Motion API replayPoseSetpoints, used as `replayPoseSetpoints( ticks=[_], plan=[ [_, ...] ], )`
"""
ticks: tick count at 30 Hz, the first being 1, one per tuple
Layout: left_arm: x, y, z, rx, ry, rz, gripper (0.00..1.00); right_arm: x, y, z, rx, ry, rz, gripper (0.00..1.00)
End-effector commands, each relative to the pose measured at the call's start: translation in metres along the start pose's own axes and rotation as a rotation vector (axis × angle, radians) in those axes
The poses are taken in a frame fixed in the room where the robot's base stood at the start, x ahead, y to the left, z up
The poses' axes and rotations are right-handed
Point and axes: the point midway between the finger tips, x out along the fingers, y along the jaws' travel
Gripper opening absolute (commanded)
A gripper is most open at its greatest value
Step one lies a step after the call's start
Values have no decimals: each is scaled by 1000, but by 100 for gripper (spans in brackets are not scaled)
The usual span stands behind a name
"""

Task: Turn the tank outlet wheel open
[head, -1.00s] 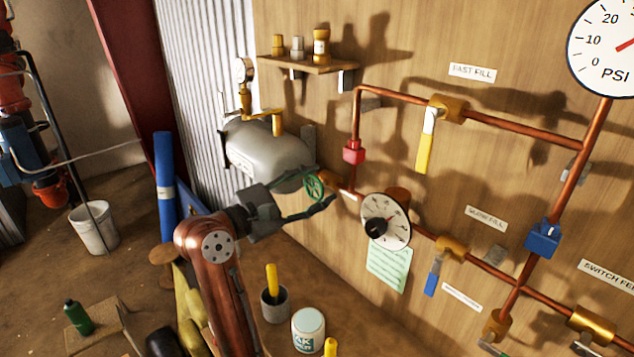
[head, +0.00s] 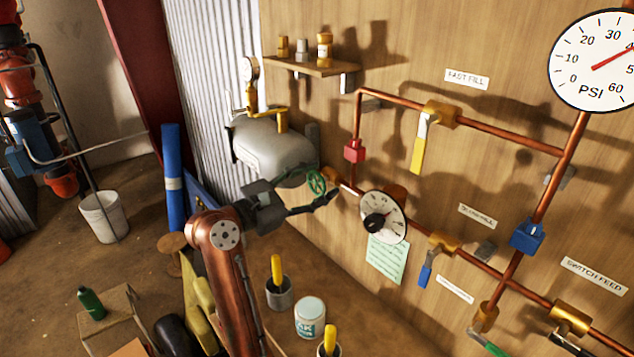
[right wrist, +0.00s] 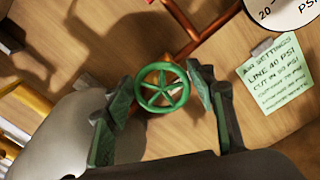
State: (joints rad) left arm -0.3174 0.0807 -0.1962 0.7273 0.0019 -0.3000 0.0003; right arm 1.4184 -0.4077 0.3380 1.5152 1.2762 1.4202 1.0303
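The tank outlet wheel is a small green spoked handwheel (head: 316,183) at the right end of the grey tank (head: 272,150), by the copper pipe. In the right wrist view the wheel (right wrist: 161,87) shows face-on, in the gap between my fingertips. My right gripper (head: 318,197) is at the wheel with its fingers apart. In the right wrist view the gripper (right wrist: 160,90) has one finger on each side of the rim, with a gap visible on both sides. The wheel does not look gripped. My left gripper is not in view.
A round dial gauge (head: 383,217) and a green settings note (head: 386,258) are close right of the wheel. A red fitting (head: 354,150) is on the pipe above. Yellow-handled (head: 419,149) and blue-handled (head: 426,276) valves lie farther right. Cans stand below, including a white one (head: 310,318).

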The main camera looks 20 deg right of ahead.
Motion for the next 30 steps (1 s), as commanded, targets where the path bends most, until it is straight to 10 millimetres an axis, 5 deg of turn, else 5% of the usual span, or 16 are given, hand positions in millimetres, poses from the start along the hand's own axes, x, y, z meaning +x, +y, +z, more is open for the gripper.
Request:
replayPoseSetpoints(
  ticks=[5, 16, 30],
  plan=[
    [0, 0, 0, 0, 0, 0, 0, 0, 0, 0, 0, 1, -1, 64],
    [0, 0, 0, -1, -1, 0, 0, -8, 0, 0, 0, 0, 0, 64],
    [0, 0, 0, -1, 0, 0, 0, -96, 1, 0, 1, -1, 1, 64]
  ],
)
